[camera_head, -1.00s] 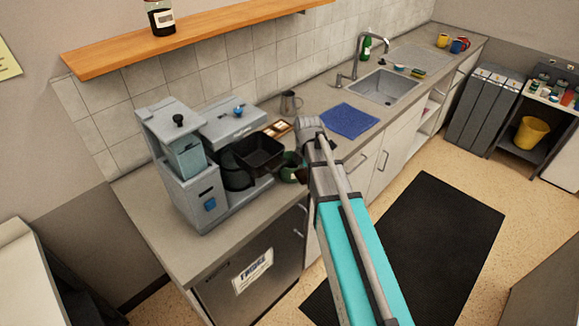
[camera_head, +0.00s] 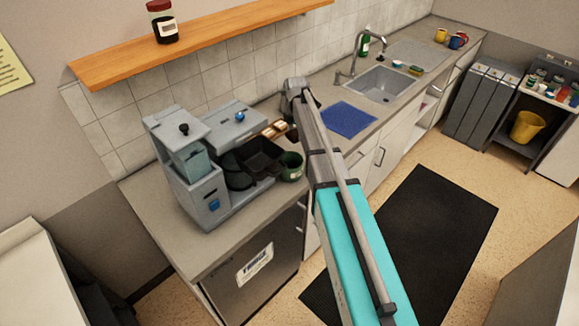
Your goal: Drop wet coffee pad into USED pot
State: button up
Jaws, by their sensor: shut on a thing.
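A dark green pot (camera_head: 291,168), which looks like the USED pot, stands on the counter beside the coffee machine; its label is too small to read. My arm's wrist is above and behind the pot in the picture. My gripper (camera_head: 291,134) is a small dark shape below the wrist, mostly hidden, just beyond the pot and apart from it. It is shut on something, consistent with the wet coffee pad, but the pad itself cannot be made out. The grey coffee machine (camera_head: 208,192) is left of the pot.
A black tray (camera_head: 262,157) sits between machine and pot. A brown box (camera_head: 273,131) with pale contents lies behind it. A blue cloth (camera_head: 348,120) and a sink (camera_head: 384,87) are to the right. A shelf (camera_head: 205,45) with a jar (camera_head: 162,22) overhangs the counter.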

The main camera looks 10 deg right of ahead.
jog(key=shift+f, duration=0.1)
dwell(0.3)
jog(key=shift+f+b, duration=2.95)
jog(key=shift+b, duration=0.05)
jog(key=o, duration=0.8)
